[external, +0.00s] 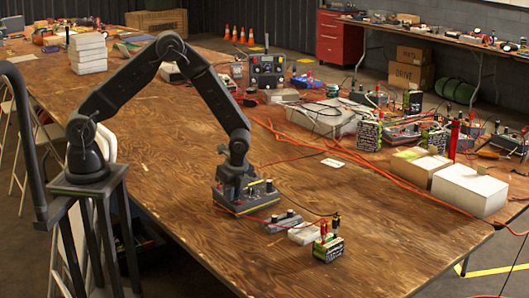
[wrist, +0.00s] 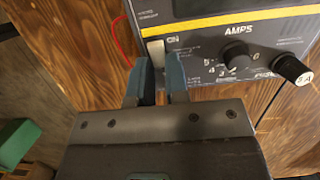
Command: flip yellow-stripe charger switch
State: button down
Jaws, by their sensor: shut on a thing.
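The yellow-stripe charger (external: 262,201) is a dark grey box on the wooden table, directly below my gripper (external: 234,186). In the wrist view its panel (wrist: 205,62) shows a yellow stripe, the word AMPS and black knobs. The pale switch (wrist: 156,50) is at the panel's left, next to the ON mark. My gripper (wrist: 158,70) has its two blue-grey fingertips on either side of the switch and is shut on it. The lower part of the switch is partly hidden between the fingers.
A smaller grey device (external: 284,222), a white box (external: 304,234) and a green-labelled battery (external: 328,247) stand to the right of the charger. Orange cables (external: 372,172) cross the table behind. The table's front left is clear.

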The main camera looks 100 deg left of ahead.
jog(key=c, duration=1.1)
grip_release()
jog(key=v, duration=1.4)
jog(key=shift+s, duration=0.1)
jog(key=s+d+r+n+t, duration=0.25)
jog(key=d+r, duration=0.25)
jog(key=r, duration=0.3)
jog(key=s+d+r+n+t, duration=0.1)
jog(key=s+d+r+n, duration=0.1)
jog(key=s, duration=0.4)
jog(key=s+d+r+n+t+h, duration=0.1)
jog(key=s+d+r+n+t, duration=0.1)
jog(key=s+d+r, duration=0.2)
jog(key=s+d+r+n+t+h, duration=0.1)
jog(key=s+d+r+n+t, duration=0.1)
jog(key=s+d, duration=0.5)
jog(key=shift+v, duration=0.75)
